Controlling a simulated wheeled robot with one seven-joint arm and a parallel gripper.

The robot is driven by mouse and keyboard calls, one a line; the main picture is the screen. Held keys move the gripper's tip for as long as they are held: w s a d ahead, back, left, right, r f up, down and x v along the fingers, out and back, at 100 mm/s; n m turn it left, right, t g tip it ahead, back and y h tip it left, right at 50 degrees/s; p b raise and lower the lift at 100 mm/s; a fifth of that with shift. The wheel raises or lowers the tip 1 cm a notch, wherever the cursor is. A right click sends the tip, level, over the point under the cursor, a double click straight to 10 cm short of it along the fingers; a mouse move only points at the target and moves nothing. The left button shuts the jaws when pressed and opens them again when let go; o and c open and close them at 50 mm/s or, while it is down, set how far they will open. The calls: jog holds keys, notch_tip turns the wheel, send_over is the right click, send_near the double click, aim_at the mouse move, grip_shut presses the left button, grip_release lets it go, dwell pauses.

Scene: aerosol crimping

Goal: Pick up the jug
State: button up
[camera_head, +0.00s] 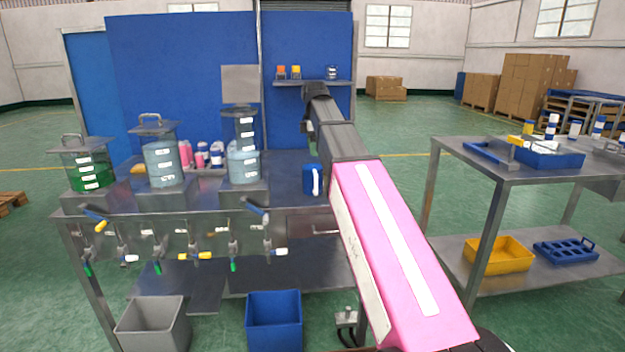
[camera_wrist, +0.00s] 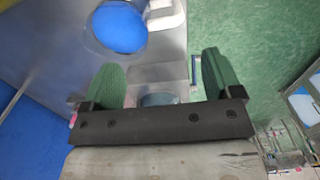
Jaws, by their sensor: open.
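The jug (camera_head: 309,181) is blue with a white handle on its right side. It stands upright on the metal bench, close to my pink arm in the head view. In the wrist view the jug (camera_wrist: 118,28) shows as a blue round shape with part of its white handle, at the top and left of centre, beyond the fingers. My gripper (camera_wrist: 160,78) is open, with two green finger pads apart and no jug between them. In the head view my arm reaches over the bench, and the fingers cannot be made out.
Several clear vessels with liquid, one of them green (camera_head: 88,172), stand on raised blocks at the left of the bench (camera_head: 285,196). Taps line its front. A shelf (camera_head: 305,83) holds small items behind. A second table (camera_head: 470,160) with a blue tray stands right.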

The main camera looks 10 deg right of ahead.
aim_at(315, 171)
notch_tip(315, 171, down, 11)
jog(key=shift+s+d+r, duration=0.1)
jog(key=shift+d+r, duration=0.05)
dwell(0.5)
jog(key=c, duration=1.2)
jog(key=shift+c, duration=0.2)
jog(key=shift+r, duration=0.1)
jog(key=shift+r, duration=0.6)
notch_tip(315, 171, up, 3)
jog(key=shift+f, duration=0.2)
jog(key=s+a+r, duration=0.7)
jog(key=a, duration=0.2)
jog(key=shift+a, duration=0.15)
